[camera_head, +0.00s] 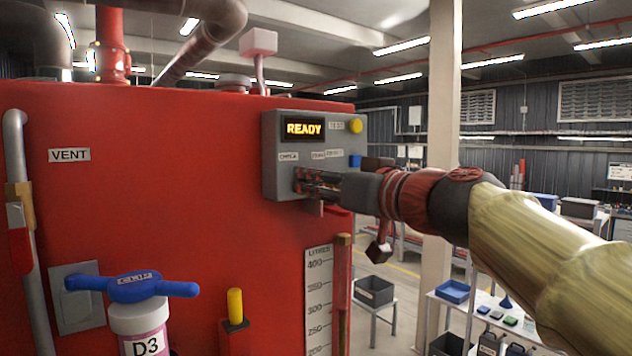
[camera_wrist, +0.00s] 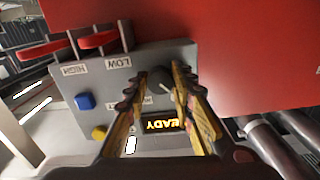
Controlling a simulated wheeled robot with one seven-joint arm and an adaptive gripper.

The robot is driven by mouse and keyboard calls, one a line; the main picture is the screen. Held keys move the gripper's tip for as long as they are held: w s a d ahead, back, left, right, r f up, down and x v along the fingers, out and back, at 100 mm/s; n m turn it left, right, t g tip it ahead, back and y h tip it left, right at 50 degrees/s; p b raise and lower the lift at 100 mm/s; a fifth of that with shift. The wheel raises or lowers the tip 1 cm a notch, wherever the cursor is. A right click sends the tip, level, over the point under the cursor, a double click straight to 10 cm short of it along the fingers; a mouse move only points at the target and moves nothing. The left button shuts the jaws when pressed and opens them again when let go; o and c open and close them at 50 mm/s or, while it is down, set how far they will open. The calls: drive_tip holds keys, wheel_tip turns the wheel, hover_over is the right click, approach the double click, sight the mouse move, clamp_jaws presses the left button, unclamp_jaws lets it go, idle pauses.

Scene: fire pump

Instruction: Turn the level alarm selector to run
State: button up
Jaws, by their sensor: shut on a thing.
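The grey alarm box (camera_head: 274,133) is mounted on the red tank, with a lit display (camera_head: 304,129) reading READY. My gripper (camera_head: 302,183) reaches in from the right at the box's lower front and hides the selector in the head view. In the wrist view, the dark round selector knob (camera_wrist: 158,77) with a pale pointer mark sits between my fingertips (camera_wrist: 156,84), and my gripper is shut on it. Small labels beside the knob are partly covered and too blurred to read, so its setting cannot be told.
The box also carries a yellow button (camera_head: 355,126) and a blue button (camera_head: 355,160). Red levers (camera_wrist: 98,40) by the HIGH and LOW labels sit close to my fingers. A blue valve handle (camera_head: 135,287) is at lower left. Shop floor and benches lie right.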

clamp_jaws()
drive_tip(key=shift+m+b, duration=0.3)
drive_tip(key=m+b, duration=0.2)
drive_tip(key=shift+f+m, duration=0.15)
drive_tip(key=shift+m, duration=0.15)
drive_tip(key=m+b, duration=0.1)
drive_tip(key=m, duration=0.2)
drive_tip(key=shift+m, duration=4.9)
